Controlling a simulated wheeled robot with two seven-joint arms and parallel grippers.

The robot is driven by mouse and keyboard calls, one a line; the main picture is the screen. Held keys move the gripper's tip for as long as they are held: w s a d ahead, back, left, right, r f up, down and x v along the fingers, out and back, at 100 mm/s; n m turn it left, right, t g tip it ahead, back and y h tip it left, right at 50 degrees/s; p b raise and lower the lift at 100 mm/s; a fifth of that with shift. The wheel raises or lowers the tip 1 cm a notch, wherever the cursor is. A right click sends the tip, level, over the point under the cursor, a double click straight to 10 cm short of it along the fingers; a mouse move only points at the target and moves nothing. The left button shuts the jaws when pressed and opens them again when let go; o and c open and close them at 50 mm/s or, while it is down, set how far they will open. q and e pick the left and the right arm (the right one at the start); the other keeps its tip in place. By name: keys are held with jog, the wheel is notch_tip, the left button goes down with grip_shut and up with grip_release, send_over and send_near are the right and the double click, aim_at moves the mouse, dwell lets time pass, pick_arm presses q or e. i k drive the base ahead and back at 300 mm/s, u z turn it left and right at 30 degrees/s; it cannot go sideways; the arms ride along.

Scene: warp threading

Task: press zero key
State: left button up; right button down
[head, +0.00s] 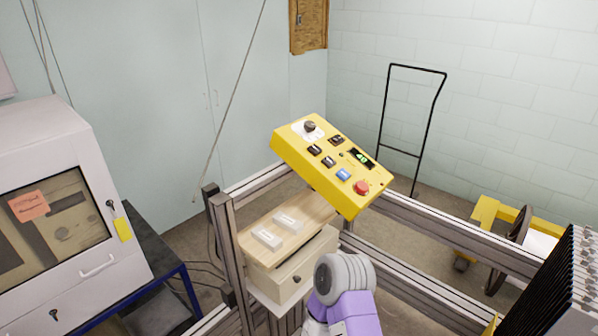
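A yellow control panel (290,148) sits tilted on the metal frame in the middle of the head view. It carries a black knob (309,126) on a white plate, several small black keys (328,162), a blue key (343,174), a red round button (361,188) and a small display (362,157) with green digits. The key labels are too small to read, so I cannot tell which key is zero. A purple and grey link of my arm rises from the bottom edge, below the panel and apart from it in the picture. Neither gripper shows.
A metal frame rail (440,222) runs right from the panel. A wooden box (285,270) with two pale blocks on top stands below it. A white cabinet (40,130) is at left, a black rack (560,290) at lower right, a hand truck (415,110) behind.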

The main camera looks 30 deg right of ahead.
aim_at(343, 174)
jog(key=u, duration=0.05)
jog(key=i, duration=0.4)
jog(key=z, duration=1.25)
